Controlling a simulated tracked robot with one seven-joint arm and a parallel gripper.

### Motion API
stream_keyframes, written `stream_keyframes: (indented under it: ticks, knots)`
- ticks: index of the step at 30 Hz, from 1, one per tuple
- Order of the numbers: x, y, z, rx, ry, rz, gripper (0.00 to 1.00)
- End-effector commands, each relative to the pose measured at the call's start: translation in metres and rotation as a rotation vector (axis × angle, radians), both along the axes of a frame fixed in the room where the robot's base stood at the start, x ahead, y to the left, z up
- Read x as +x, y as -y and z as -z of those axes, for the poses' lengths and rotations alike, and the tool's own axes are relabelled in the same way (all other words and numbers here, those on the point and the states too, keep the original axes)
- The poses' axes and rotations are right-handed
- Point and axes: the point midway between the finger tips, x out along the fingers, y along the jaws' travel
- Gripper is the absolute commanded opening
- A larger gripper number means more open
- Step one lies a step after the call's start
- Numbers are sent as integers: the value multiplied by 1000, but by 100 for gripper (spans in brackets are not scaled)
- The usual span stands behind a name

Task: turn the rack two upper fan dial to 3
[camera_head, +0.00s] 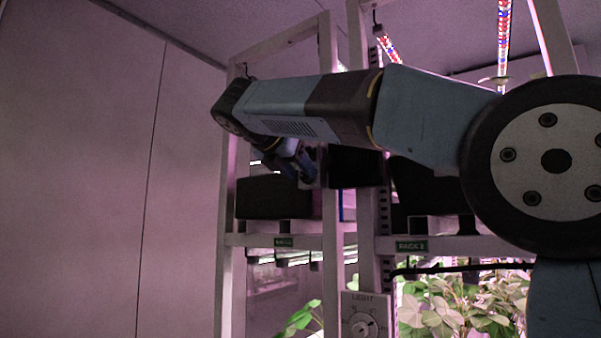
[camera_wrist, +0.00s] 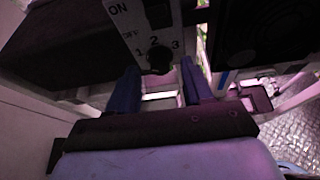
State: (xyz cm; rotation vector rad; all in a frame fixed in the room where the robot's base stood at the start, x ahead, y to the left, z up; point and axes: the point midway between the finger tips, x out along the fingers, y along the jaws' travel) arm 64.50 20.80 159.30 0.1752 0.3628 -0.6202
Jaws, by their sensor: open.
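In the wrist view a pale control panel (camera_wrist: 142,28) carries ON and OFF marks, a dark switch and a dial scale marked 1, 2 and 3. The black dial knob (camera_wrist: 158,59) sits below the 2. Which number it points to is too dark to tell. My gripper (camera_wrist: 160,80) is open, with one blue finger to each side below the knob. The knob lies just beyond the gap between the fingertips; I cannot tell whether they touch it. In the head view my gripper (camera_head: 302,164) is at the upper rack, and the panel there is hidden behind my arm.
A green RACK 2 sign (camera_head: 411,246) is on the white crossbar. A LIGHT dial panel (camera_head: 362,318) hangs below on a post. A dark box (camera_head: 275,198) stands on the left rack's crossbar. Leafy plants (camera_head: 450,308) fill the lower right. A dark unit (camera_wrist: 262,35) is right of the panel.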

Motion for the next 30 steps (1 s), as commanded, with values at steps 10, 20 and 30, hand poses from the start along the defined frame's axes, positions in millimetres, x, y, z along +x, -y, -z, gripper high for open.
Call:
stream_keyframes:
  ticks: [10, 20, 30]
  knots:
    - [10, 7, 5, 1, 1, 0, 50]
    - [9, 7, 5, 0, 0, 0, 32]
    - [9, 6, 5, 0, 0, 0, 0]
